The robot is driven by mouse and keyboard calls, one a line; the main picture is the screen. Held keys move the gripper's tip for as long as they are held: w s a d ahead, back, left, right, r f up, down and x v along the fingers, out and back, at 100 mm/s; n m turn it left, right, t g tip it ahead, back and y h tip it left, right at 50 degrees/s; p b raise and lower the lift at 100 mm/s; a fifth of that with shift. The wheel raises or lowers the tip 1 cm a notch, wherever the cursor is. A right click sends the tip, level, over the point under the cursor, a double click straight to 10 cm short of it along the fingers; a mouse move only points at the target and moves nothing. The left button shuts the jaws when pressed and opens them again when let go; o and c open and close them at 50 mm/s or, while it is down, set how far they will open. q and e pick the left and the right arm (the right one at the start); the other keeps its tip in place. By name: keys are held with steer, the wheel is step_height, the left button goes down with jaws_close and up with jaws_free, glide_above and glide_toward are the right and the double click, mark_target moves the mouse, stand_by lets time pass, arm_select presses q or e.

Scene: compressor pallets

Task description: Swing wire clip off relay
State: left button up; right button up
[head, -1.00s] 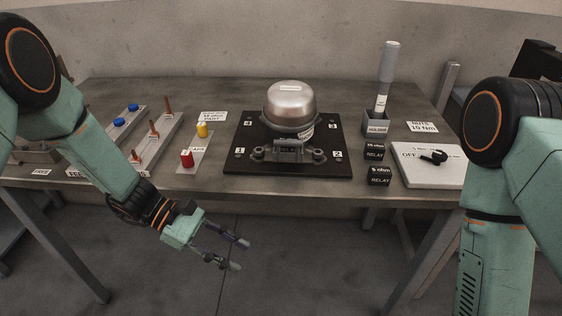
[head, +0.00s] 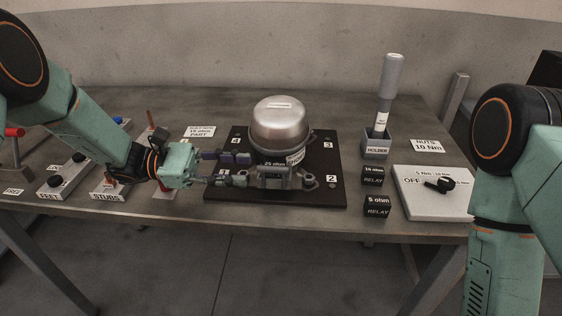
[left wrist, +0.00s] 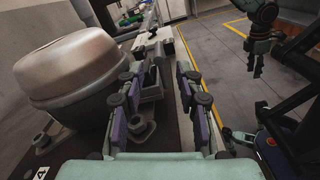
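The silver compressor (head: 280,122) stands on a black base plate (head: 318,165) with numbered corners. The grey relay housing (head: 272,177) sits low on its front side. A label reading 25 ohm shows just above it. I cannot make out the wire clip as a separate part. My left gripper (head: 238,170) is open at the left end of the housing. In the left wrist view its purple-padded fingers (left wrist: 160,105) stand apart, with the grey housing ahead between them and the compressor at the left. My right gripper (left wrist: 255,66) hangs away from the table, its fingers apart and empty.
A 14 ohm relay (head: 373,176) and a 5 ohm relay (head: 377,206) lie right of the plate. Behind them is a holder (head: 376,148) with a grey-handled tool. A white board (head: 420,205) with a black knob lies far right. Trays of feet and studs are at the left.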

mark_target(260, 169)
arm_select(q)
steer(key=shift+w, duration=0.2)
steer(key=shift+d, duration=0.2)
steer(key=d, duration=0.7)
steer(key=shift+s+d+r, duration=0.1)
steer(key=shift+s+d, duration=0.05)
steer(key=shift+s+d+r, duration=0.1)
steer(key=shift+s+d, duration=0.05)
steer(key=shift+d, duration=0.05)
steer(key=shift+a, duration=0.1)
steer(key=shift+c, duration=0.8)
jaws_close()
